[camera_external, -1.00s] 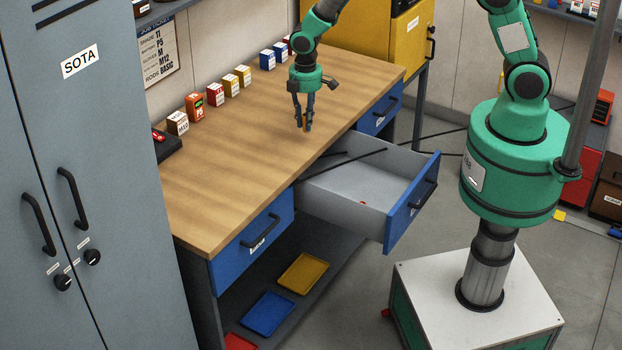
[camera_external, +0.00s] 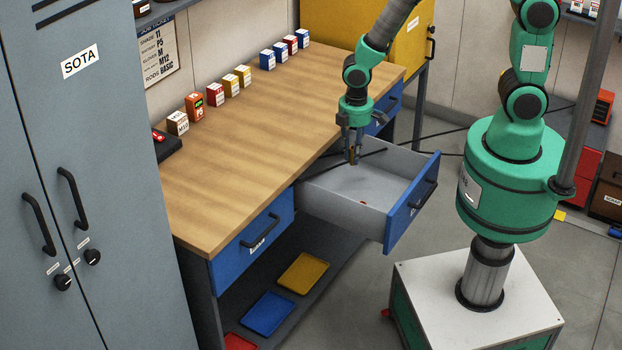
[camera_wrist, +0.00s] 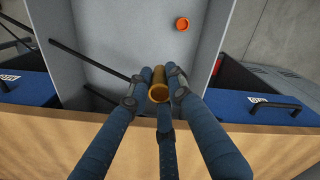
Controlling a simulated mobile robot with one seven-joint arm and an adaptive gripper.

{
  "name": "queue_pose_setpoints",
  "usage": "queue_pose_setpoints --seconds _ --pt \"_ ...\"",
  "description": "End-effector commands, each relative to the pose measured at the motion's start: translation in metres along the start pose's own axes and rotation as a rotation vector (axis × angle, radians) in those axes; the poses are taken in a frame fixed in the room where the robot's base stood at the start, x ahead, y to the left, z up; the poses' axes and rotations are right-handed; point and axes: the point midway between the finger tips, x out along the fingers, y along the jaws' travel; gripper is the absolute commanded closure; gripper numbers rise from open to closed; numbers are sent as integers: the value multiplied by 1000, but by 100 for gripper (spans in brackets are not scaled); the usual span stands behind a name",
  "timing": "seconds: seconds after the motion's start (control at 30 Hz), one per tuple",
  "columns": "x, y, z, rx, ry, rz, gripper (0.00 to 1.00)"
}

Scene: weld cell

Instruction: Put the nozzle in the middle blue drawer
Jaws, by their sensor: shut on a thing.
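The nozzle (camera_wrist: 159,90) is a brass-coloured cylinder held between the fingers of my gripper (camera_wrist: 160,78) in the wrist view. In the external view my gripper (camera_external: 353,158) is shut on it, above the back part of the open middle drawer. The middle blue drawer (camera_external: 402,222) is pulled out, with a grey inside. Dark rods lie across its back left part, and a small orange-red ring-like piece (camera_wrist: 182,24) lies on its floor. In the wrist view the drawer floor (camera_wrist: 130,25) shows beyond the fingers.
The wooden bench top (camera_external: 230,150) has a row of small boxes along the wall. The left blue drawer (camera_external: 252,240) and the right blue drawer (camera_external: 385,112) are shut. Coloured trays lie on the lower shelf. A grey locker (camera_external: 90,180) stands at the left.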

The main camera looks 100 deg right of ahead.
Motion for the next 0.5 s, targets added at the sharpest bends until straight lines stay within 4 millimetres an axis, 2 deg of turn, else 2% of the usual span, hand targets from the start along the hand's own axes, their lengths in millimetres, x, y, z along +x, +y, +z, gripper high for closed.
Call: queue_pose_setpoints --seconds 0.5 --pt "47 -59 69 44 -1 0 100"
